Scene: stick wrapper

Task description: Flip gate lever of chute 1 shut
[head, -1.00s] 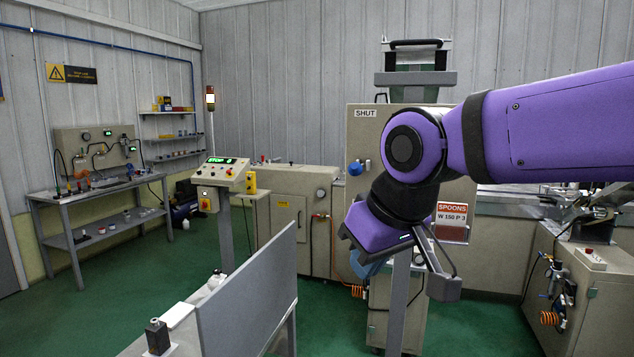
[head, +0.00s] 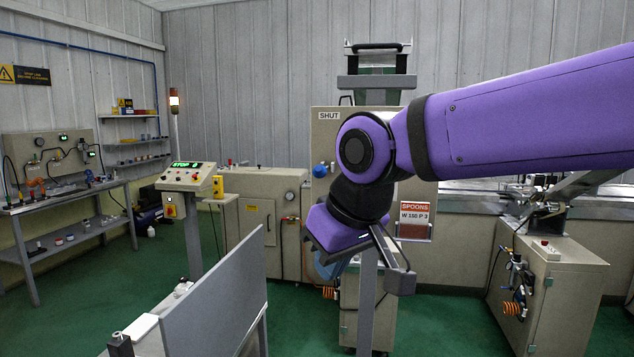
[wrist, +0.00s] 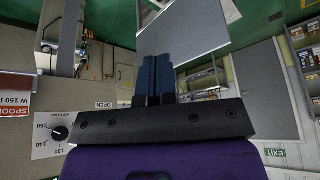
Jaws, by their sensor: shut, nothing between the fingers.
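A beige cabinet (head: 326,140) stands ahead in the head view, with a SHUT label (head: 329,115) near its top. A blue knob (head: 319,170) shows on its front below that label, left of my arm; I cannot tell whether it is the gate lever's end. An OPEN label (wrist: 104,105) shows in the wrist view, left of the fingers. My gripper (head: 325,268) hangs in front of the cabinet's lower part. Its blue fingers (wrist: 157,80) are together and empty. My arm hides part of the cabinet front, and no chute number is readable.
A grey panel (head: 215,300) stands at the front left, near my gripper. A red and white SPOONS sign (head: 415,218) is right of my wrist. A control stand (head: 187,177) and a workbench (head: 70,195) are at left. Green floor is open between cabinets at right.

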